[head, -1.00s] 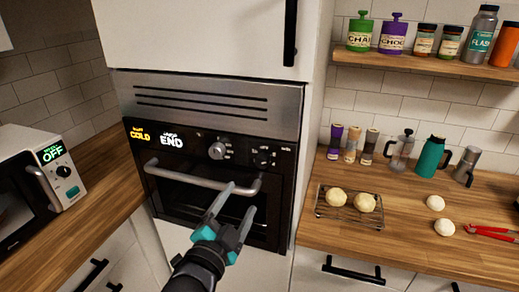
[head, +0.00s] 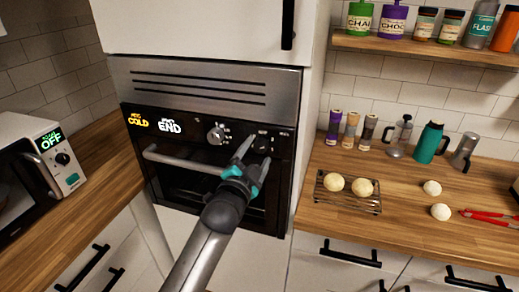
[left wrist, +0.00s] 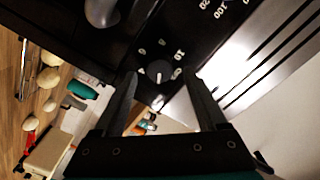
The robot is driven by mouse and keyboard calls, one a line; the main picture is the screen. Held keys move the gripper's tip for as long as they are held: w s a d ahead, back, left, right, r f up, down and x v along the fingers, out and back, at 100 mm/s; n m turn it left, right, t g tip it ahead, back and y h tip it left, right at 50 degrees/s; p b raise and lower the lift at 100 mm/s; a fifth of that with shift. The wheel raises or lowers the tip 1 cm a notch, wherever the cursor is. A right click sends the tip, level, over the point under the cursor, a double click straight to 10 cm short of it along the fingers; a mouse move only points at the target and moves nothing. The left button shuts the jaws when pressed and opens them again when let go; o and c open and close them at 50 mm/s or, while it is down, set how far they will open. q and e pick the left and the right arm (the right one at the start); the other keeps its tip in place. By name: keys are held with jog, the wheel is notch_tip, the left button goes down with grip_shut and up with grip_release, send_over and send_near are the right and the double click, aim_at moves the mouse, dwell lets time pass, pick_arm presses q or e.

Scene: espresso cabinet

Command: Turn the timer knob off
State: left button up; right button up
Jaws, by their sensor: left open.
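The timer knob (head: 263,143) is the small dark right-hand knob on the black oven panel. In the left wrist view it shows as a round dark knob (left wrist: 158,71) with a light pointer mark and printed numbers around it. My left gripper (head: 257,153) is open in front of the panel, its fingers pointing at the knob. In the left wrist view the open fingertips (left wrist: 160,76) lie on either side of the knob; whether they touch it I cannot tell. The panel display (head: 155,124) reads COLD and END. My right gripper is not in view.
A silver knob (head: 216,134) sits left of the timer knob. The oven's bar handle (head: 180,161) runs below the panel. A microwave (head: 40,165) stands on the left counter. A rack with buns (head: 347,205) stands on the right counter.

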aim_at(261, 146)
pick_arm(q)
jog(key=shift+x, duration=1.25)
grip_shut()
